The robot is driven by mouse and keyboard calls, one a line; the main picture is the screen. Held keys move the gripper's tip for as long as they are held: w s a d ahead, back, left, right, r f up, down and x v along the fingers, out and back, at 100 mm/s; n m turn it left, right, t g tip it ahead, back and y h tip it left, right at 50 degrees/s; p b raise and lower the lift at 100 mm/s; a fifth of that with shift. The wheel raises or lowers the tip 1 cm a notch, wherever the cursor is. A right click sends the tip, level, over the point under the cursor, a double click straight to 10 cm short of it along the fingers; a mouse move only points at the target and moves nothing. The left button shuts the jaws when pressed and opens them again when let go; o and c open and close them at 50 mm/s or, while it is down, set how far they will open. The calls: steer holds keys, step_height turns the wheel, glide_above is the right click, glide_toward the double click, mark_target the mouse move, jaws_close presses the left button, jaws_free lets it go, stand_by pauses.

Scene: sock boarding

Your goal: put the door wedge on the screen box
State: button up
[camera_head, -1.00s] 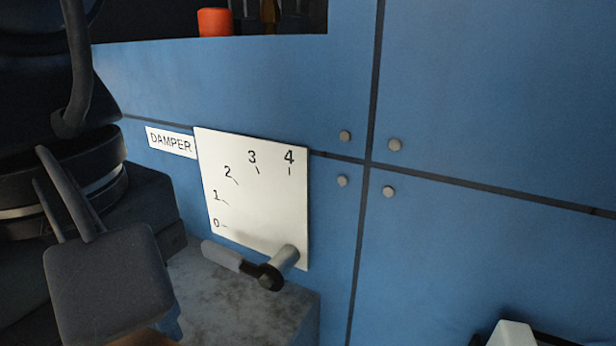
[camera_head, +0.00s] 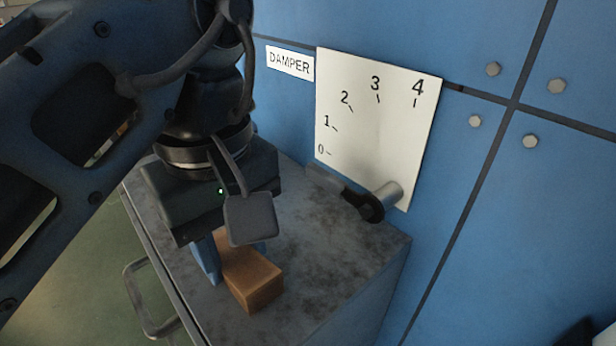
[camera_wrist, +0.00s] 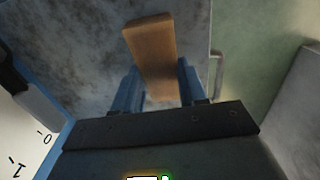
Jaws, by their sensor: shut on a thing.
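The door wedge, a brown wooden block (camera_head: 256,284), is between the blue fingers of my gripper (camera_head: 236,258), which is shut on it. The wrist view also shows the wedge (camera_wrist: 150,42) sticking out past both fingers (camera_wrist: 158,85). Below it is the worn grey top of a metal box (camera_head: 325,240), which I take for the screen box; it also shows in the wrist view (camera_wrist: 80,45). The wedge appears over this top, low and near its middle. I cannot tell whether it touches. My wrist hides the box's back left part.
A blue panel wall (camera_head: 470,45) with bolts rises behind the box. A white damper dial plate (camera_head: 375,120) with a lever (camera_head: 365,205) stands close to the right of my gripper. A bar handle (camera_head: 135,300) is on the box's left side. Green floor lies left.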

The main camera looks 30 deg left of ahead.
mark_target(235, 256)
steer(key=shift+f, duration=0.1)
steer(key=o, duration=1)
steer(key=shift+o, duration=0.2)
step_height(235, 256, up, 12)
steer(key=p, duration=1.1)
steer(key=shift+p, duration=0.4)
